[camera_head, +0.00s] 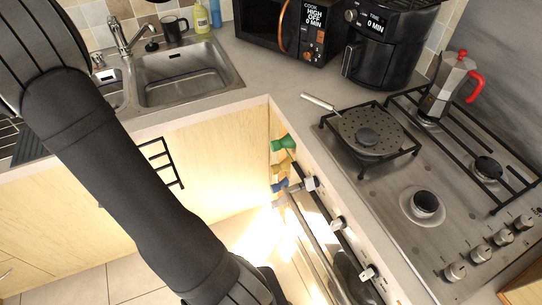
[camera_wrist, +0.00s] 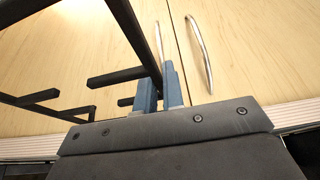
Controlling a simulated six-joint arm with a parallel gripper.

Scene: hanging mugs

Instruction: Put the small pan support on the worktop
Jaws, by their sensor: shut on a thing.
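The small pan support (camera_wrist: 127,35) is a black metal frame with short prongs, filling the left of the wrist view. My gripper (camera_wrist: 159,82) has blue fingers shut on one of its bars near the bottom middle. In the head view, part of the support (camera_head: 167,164) shows beside my dark arm, tilted in front of the light wood cupboard doors and below the worktop's level. The arm hides the rest of it and my gripper there. The worktop (camera_head: 285,90) is grey and runs between the sink and the hob.
A black air fryer (camera_head: 392,45) and microwave (camera_head: 290,30) stand behind. The worktop's middle is clear.

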